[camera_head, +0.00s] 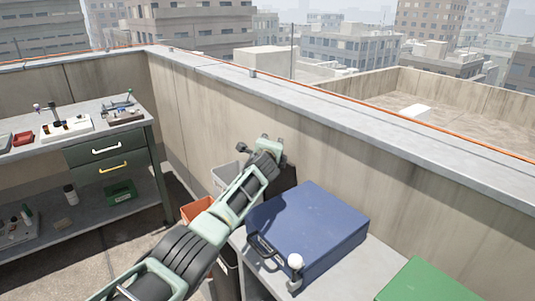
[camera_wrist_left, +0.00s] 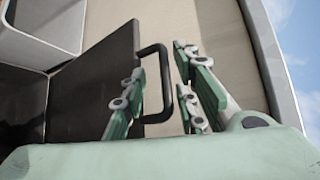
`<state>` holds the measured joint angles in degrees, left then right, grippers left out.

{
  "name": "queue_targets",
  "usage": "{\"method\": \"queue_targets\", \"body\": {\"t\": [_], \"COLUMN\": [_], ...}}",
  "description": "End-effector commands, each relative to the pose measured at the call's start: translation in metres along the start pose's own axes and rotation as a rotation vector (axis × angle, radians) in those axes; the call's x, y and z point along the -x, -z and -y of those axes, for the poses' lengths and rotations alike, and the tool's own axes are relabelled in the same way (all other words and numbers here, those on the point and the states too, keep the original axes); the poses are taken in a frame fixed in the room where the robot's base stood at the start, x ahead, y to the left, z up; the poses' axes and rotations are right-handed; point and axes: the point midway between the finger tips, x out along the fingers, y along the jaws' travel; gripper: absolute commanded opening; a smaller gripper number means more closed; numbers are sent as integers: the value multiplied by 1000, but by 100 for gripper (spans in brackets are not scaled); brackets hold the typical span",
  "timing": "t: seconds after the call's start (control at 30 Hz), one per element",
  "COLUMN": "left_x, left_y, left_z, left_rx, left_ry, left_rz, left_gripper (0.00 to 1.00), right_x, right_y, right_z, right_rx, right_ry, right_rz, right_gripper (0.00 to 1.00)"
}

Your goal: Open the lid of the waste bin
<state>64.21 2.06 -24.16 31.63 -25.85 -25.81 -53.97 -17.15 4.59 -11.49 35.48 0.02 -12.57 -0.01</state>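My left gripper (camera_head: 268,146) reaches out beyond the table, near the parapet. A dark flat panel (camera_head: 286,178), which looks like the bin lid, stands steeply beside it; it fills much of the left wrist view (camera_wrist_left: 82,85). A black loop handle (camera_wrist_left: 166,80) sticks out from its edge. My left gripper's fingers (camera_wrist_left: 165,95) are apart, with the handle's bar between them; I cannot tell whether either touches it. A pale grey bin (camera_head: 225,176) shows partly behind my arm. Whether the panel belongs to this bin is hidden. My right gripper is not in view.
A blue case (camera_head: 312,228) lies on the near table, with a white-knobbed object (camera_head: 295,263) beside it and a green case (camera_head: 425,284) at right. An orange bin (camera_head: 196,209) is behind my arm. A workbench (camera_head: 85,138) stands left; the parapet (camera_head: 400,190) runs behind.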

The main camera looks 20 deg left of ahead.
Motion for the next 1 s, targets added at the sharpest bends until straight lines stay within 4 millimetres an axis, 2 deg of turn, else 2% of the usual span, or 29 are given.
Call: {"method": "queue_targets", "body": {"t": [0.37,0.8,1.0], "left_x": [33,90,108], "left_y": [-1,-1,-1], "left_z": [0,-1,-1], "left_rx": [-1,-1,-1], "left_ry": [1,-1,-3], "left_rz": [-3,-4,-3], "left_gripper": [28,28,28], "right_x": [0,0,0], "right_y": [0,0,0], "right_z": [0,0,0], "right_rx": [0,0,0], "right_ry": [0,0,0], "right_rz": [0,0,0], "right_gripper": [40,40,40]}}
